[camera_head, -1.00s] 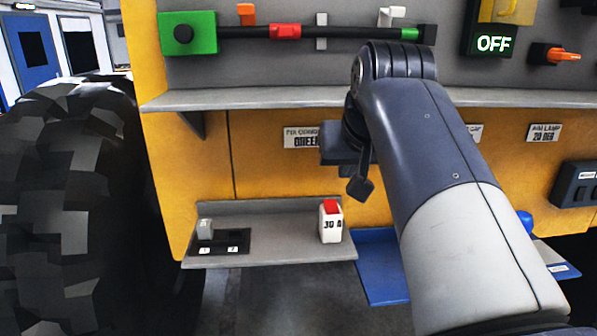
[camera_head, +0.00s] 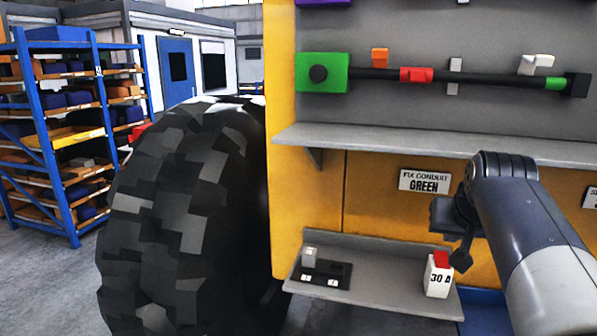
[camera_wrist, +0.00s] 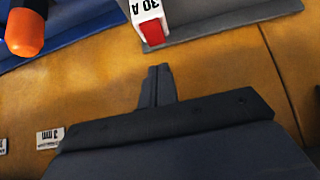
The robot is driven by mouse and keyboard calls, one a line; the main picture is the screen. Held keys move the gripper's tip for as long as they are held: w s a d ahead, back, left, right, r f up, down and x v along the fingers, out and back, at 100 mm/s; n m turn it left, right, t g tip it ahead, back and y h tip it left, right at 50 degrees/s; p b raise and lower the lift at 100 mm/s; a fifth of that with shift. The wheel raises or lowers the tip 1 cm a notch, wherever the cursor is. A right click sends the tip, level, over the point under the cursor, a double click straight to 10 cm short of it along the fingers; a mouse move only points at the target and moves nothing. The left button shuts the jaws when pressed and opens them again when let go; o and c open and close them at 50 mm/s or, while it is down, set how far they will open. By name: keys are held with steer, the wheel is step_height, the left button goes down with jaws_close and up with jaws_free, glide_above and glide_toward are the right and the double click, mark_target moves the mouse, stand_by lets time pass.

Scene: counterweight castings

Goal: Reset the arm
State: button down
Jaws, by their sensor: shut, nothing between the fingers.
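My gripper (camera_head: 460,258) hangs from my arm at the right of the head view, in front of the yellow panel and below the grey upper shelf. In the wrist view my gripper (camera_wrist: 157,72) has its two fingers together with nothing between them. The white fuse block with a red top, marked 30 A (camera_head: 438,276), stands on the lower grey shelf. In the head view the fingertips lie close beside its red top; I cannot tell whether they touch. The block also shows at the top of the wrist view (camera_wrist: 148,12).
The lower shelf (camera_head: 385,290) also bears a black two-slot holder (camera_head: 325,272) with a grey block. The upper shelf (camera_head: 400,140) juts out above. A green-ended conduit (camera_head: 500,78) runs across the panel. A big tyre (camera_head: 190,210) stands left; a blue rack (camera_head: 70,140) is beyond it.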

steer(key=shift+w+r+b+v, duration=0.1)
steer(key=shift+w+b+v, duration=0.05)
steer(key=shift+b+v, duration=0.55)
steer(key=shift+w+r+b+v, duration=0.1)
steer(key=shift+b+v, duration=0.55)
steer(key=shift+b, duration=0.05)
